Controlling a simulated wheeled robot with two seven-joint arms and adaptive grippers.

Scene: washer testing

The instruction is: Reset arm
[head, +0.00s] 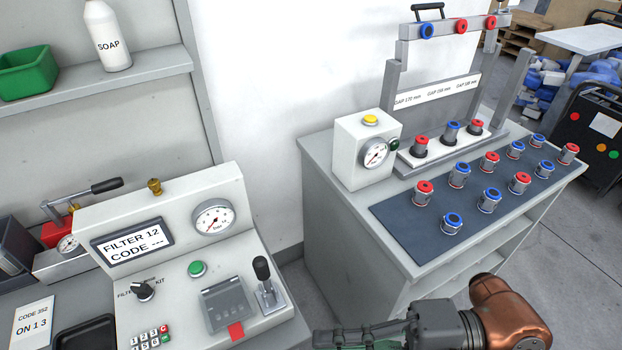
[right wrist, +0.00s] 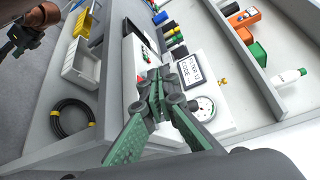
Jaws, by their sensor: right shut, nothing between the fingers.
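My right gripper (head: 328,338) is at the bottom edge of the head view, in front of the grey cabinet and right of the test panel. Its fingers are shut and empty, and the view's edge cuts part of it off. In the right wrist view the green fingers (right wrist: 159,84) come together in front of the test panel. My left gripper does not show in the head view. A copper-coloured joint of my own arm shows at the top left of the right wrist view.
The test panel (head: 175,225) has a display, gauge, knob, keypad and lever. The grey cabinet (head: 335,225) bears a dark mat (head: 400,215) with several red and blue-topped parts, and a gauge box (head: 352,155). A shelf holds a soap bottle (head: 108,40) and green bin (head: 27,72).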

